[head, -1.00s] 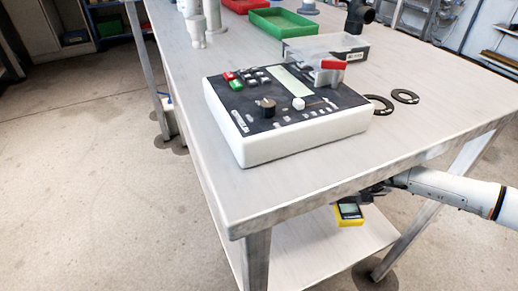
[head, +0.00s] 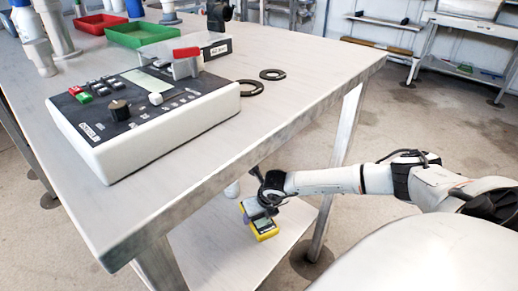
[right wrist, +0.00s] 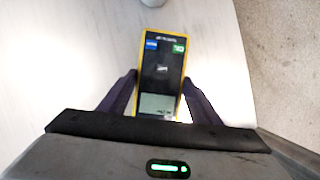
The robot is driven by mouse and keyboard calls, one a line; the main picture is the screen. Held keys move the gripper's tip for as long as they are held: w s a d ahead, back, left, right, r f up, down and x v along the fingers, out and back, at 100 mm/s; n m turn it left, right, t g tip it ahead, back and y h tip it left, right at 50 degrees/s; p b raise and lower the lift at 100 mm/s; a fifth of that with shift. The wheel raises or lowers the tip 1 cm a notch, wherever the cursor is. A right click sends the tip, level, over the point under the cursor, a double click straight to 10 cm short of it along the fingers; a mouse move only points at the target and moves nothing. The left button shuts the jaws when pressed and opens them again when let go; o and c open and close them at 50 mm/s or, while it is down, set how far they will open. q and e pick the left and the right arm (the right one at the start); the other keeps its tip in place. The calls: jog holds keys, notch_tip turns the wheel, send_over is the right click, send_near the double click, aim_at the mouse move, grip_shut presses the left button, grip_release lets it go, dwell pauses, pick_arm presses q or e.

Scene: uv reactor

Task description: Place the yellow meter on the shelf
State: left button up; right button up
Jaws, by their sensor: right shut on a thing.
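The yellow meter (head: 263,228) has a dark face and a grey display. It is in my right gripper (head: 262,205), under the table's edge and over the lower shelf (head: 215,250). In the right wrist view the meter (right wrist: 162,70) sits between the two dark fingers of the right gripper (right wrist: 158,98), which are shut on it. The pale shelf (right wrist: 80,70) lies behind it there. I cannot tell whether the meter touches the shelf. My left gripper is not in view.
The tabletop (head: 290,100) overhangs the shelf and its leg (head: 335,165) stands right of my right gripper. A white control box (head: 150,115), black rings (head: 272,74) and a green tray (head: 140,35) are on top. A pale round object (head: 232,188) shows beyond the meter.

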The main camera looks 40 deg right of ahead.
jog(key=o, duration=1.2)
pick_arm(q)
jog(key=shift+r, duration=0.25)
pick_arm(e)
jog(key=shift+r, duration=0.1)
jog(key=shift+s+r+p, duration=0.2)
jog(key=shift+r+p, duration=0.1)
jog(key=shift+p, duration=0.05)
pick_arm(q)
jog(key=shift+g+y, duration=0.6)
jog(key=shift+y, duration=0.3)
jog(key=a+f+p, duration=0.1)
jog(key=p, duration=0.1)
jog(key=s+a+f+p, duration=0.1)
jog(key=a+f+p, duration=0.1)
jog(key=shift+p, duration=0.3)
pick_arm(e)
jog(key=v, duration=1.1)
jog(key=shift+r, duration=0.15)
